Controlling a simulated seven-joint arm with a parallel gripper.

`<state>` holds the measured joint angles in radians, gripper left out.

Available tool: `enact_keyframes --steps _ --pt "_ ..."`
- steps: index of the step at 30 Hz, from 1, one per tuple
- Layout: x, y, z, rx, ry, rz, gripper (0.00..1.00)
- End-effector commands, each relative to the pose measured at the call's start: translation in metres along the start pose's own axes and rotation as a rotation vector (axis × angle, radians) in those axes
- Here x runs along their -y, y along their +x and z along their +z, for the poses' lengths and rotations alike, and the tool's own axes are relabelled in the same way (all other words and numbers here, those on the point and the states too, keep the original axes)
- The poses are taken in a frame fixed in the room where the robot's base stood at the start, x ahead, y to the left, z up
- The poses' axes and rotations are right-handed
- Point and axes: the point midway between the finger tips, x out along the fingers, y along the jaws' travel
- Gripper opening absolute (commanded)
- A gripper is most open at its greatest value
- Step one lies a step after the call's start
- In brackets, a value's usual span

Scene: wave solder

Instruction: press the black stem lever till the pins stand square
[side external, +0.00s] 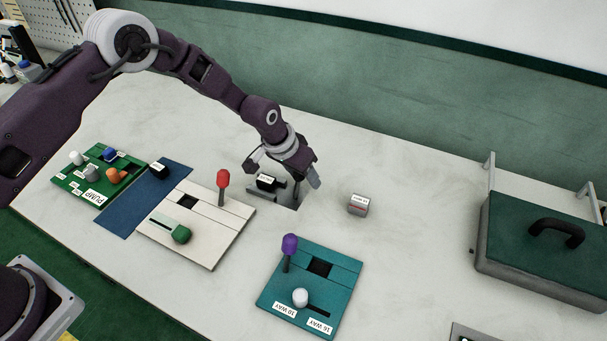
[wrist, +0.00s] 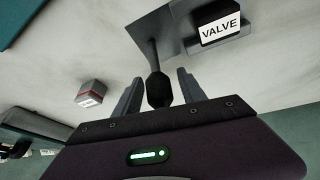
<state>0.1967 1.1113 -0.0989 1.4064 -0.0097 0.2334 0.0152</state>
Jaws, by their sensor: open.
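The black stem lever (wrist: 159,90) shows in the wrist view as a dark rounded knob on a thin stem, rising from a grey base plate (wrist: 166,27). My gripper (wrist: 160,84) is open, with one finger on each side of the knob and visible gaps between. A black block with a VALVE label (wrist: 219,28) sits on the same fixture, to the right of the stem. In the side view my gripper (side external: 306,185) is low over this fixture and hides the lever. The labelled black block (side external: 267,182) is just left of it. I cannot make out the pins.
A small grey-red labelled block (side external: 358,204) stands right of my gripper. A teal panel (side external: 271,292) with a purple lever (side external: 289,248) is in front. A cream panel (side external: 224,243) with a red lever (side external: 223,181) is left. A green lidded box (side external: 515,235) stands far right.

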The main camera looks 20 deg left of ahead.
Motion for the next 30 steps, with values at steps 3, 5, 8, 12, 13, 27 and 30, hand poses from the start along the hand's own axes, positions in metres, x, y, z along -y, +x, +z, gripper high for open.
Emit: enact_keyframes --steps 3,5,8,12,13,27,30 --pt "0.0000 0.0015 -0.0002 0.000 0.000 0.000 0.48" --pt "0.0000 0.0013 -0.0002 0.000 0.000 0.000 0.48" --pt "0.0001 0.0011 -0.0001 0.000 0.000 0.000 0.40" --pt "0.0001 0.0010 -0.0001 0.000 0.000 0.000 0.13" --pt "0.0001 0.0009 -0.0001 0.000 0.000 0.000 0.07" --pt "0.0001 0.0007 -0.0001 0.000 0.000 0.000 0.00" --pt "0.0001 0.0007 0.0000 0.000 0.000 0.000 0.00"
